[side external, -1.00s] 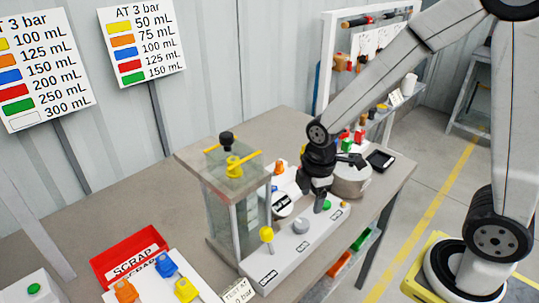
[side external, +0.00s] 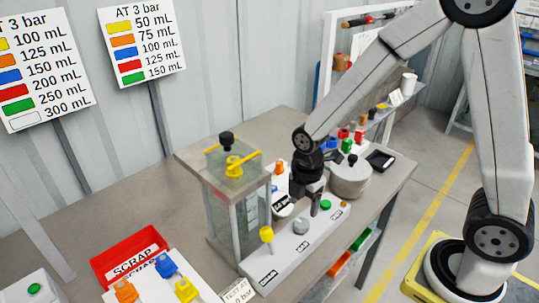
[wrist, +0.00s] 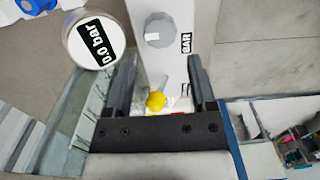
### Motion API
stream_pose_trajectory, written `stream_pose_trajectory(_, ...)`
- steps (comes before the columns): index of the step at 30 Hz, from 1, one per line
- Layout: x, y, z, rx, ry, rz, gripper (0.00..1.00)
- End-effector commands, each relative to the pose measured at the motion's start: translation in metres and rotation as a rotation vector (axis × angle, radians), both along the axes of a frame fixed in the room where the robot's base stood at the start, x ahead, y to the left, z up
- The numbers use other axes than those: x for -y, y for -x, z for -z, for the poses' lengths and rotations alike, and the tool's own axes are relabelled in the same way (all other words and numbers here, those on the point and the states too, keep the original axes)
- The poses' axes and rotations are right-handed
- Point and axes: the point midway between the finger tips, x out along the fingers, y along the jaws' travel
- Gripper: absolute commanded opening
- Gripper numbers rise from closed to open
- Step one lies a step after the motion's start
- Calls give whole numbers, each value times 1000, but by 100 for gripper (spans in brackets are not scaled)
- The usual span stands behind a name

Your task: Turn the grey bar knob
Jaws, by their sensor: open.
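The grey bar knob (side external: 301,226) is a faceted round knob on the pale control panel (side external: 278,262). In the wrist view the grey knob (wrist: 160,30) lies ahead of the fingertips, roughly centred between them, beside a black "BAR" label (wrist: 186,43). My gripper (side external: 305,210) points down over the panel, close behind the knob in the side view. In the wrist view its two fingers (wrist: 161,65) are spread apart with nothing gripped. Its height above the panel is hard to tell.
A round "0.0 bar" gauge (wrist: 95,39) sits beside the fingers. A yellow knob (side external: 267,234) and a green button (side external: 326,205) are on the panel. A metal pot (side external: 350,178) stands behind right.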

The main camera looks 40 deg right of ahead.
Motion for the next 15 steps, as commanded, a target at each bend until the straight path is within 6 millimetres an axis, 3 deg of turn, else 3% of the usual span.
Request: stream_pose_trajectory(15,0,1,51,-3,1,1,72)
